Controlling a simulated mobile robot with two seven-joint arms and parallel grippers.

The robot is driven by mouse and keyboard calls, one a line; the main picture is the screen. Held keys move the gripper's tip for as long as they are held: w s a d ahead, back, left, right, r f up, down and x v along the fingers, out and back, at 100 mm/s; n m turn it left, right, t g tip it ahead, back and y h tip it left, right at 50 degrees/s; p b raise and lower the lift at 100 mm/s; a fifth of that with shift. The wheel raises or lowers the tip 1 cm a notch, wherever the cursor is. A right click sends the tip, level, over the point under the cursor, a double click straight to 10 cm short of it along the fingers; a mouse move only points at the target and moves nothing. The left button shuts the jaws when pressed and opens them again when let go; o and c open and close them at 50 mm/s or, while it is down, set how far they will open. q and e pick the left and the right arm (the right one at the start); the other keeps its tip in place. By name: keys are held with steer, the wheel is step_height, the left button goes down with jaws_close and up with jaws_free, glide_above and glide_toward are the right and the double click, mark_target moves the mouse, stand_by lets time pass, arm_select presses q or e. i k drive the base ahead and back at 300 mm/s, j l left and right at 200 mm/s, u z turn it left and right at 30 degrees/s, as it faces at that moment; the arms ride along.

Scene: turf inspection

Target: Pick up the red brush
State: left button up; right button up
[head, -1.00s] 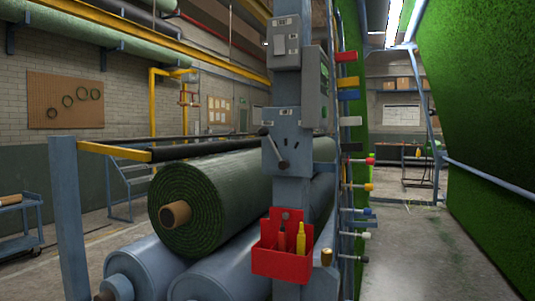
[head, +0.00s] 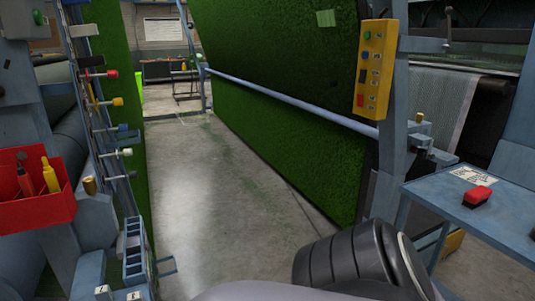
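A small red brush (head: 477,194) with a dark underside lies on the blue-grey side table (head: 503,218) at the right of the head view. It lies apart from the table's edges, beside a white printed sheet (head: 472,176). Neither of my grippers is in view. A grey and black part of my own arm shows at the bottom middle, in front of and below the table.
A red bin (head: 35,205) holding a red-handled and a yellow tool hangs at the left. A blue post carries a yellow button panel (head: 375,70) left of the table. Green turf (head: 280,140) hangs behind. Bare concrete floor (head: 210,190) is open in the middle.

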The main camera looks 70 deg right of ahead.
mark_target(474, 198)
steer(key=z, duration=3.8)
steer(key=i+j+z, duration=0.1)
steer(key=i+j, duration=0.4)
steer(key=j, duration=0.2)
steer(key=i+j+z, duration=0.15)
steer(key=j, duration=0.25)
steer(key=i+j, duration=0.3)
steer(key=j+z, duration=0.05)
